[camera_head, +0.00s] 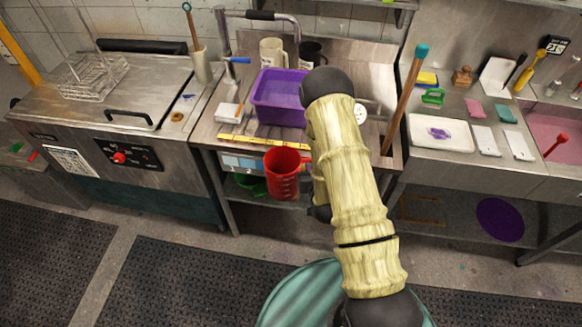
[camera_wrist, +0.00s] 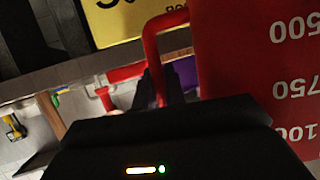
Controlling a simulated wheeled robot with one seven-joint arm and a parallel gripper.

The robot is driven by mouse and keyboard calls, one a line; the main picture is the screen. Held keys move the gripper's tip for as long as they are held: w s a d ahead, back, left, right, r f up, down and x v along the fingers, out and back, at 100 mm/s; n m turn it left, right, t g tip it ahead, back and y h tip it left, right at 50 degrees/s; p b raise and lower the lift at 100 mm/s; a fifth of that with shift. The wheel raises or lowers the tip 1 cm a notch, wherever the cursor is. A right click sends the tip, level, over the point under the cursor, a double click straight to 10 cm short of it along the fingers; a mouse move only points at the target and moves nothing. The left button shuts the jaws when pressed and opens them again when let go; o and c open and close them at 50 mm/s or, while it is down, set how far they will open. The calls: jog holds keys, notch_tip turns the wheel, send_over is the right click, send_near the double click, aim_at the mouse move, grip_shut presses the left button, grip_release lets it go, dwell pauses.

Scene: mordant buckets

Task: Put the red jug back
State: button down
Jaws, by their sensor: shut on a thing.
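The red jug (camera_head: 283,176) is in front of the middle bench's front edge in the head view, mouth up. In the wrist view its red wall (camera_wrist: 240,50) fills the right side, with white volume marks upside down. My gripper (camera_wrist: 165,86) is shut on the jug's red handle (camera_wrist: 152,48). In the head view my arm hides the gripper and the jug's right side. A green jug (camera_head: 250,185) is on the shelf under the bench, partly hidden by the red jug.
A purple tub (camera_head: 278,98) stands on the middle bench, with a yellow strip (camera_head: 250,141) along the bench front. A wooden stick with a teal end (camera_head: 405,98) leans at the bench's right. A steel vat (camera_head: 105,100) stands left. The floor mat (camera_head: 190,285) in front looks clear.

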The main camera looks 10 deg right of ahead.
aim_at(291, 175)
jog(key=shift+s+r+p, duration=0.2)
jog(key=shift+r+p, duration=0.2)
jog(key=shift+p, duration=0.35)
jog(key=s+r+p, duration=0.1)
jog(key=s+p, duration=0.1)
jog(key=p, duration=0.2)
jog(key=s+r+p, duration=0.2)
jog(key=p, duration=0.2)
jog(key=shift+r, duration=0.1)
